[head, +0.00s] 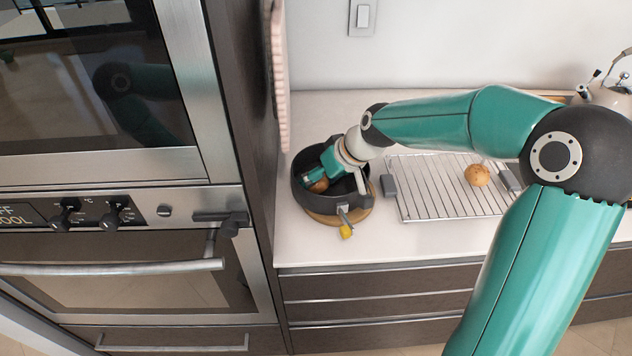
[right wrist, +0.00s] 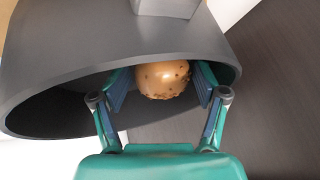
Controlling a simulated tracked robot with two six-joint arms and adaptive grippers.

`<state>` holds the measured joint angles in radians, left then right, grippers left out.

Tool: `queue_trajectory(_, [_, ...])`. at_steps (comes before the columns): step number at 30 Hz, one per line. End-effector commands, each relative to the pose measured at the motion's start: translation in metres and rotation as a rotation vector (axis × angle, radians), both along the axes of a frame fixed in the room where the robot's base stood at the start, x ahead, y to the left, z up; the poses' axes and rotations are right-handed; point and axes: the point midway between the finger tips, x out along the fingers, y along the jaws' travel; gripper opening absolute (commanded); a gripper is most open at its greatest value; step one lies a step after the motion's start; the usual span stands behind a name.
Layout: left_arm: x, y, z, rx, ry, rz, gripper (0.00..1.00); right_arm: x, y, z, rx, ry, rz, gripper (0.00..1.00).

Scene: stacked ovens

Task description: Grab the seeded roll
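A round brown roll with dark specks (right wrist: 163,82) sits inside a dark grey pot (right wrist: 55,75), between the two fingers of my right gripper (right wrist: 163,88). The finger pads lie close along both its sides; I cannot tell whether they press on it. In the head view the roll (head: 318,186) shows partly beneath the gripper, which reaches down into the pot (head: 330,205). A second round roll, light brown and speckled (head: 477,175), lies on the wire rack to the right. My left gripper is not in view.
The pot stands on a round wooden board (head: 338,217) close to the tall oven cabinet (head: 245,120). The wire rack (head: 425,190) lies right of the pot. A kettle (head: 608,95) stands at the far right. Free countertop (head: 325,245) shows in front of the pot.

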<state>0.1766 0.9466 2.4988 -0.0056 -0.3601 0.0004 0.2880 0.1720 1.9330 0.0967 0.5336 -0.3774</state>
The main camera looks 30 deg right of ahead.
Motion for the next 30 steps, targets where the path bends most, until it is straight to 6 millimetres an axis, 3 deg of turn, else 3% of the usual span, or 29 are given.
queue_trajectory(1, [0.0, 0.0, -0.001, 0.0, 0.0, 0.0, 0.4, -0.002, 0.002, -0.004, 0.005, 0.012, 0.004, 0.57])
queue_trajectory(8, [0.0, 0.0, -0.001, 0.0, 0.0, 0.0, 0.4, -0.003, 0.003, -0.005, 0.007, 0.015, 0.004, 0.21])
queue_trajectory(23, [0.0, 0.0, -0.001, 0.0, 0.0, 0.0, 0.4, -0.004, 0.002, -0.006, 0.006, 0.019, 0.005, 0.19])
queue_trajectory(30, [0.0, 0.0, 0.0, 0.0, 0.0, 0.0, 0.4, -0.003, 0.002, 0.009, 0.005, 0.014, 0.004, 0.19])
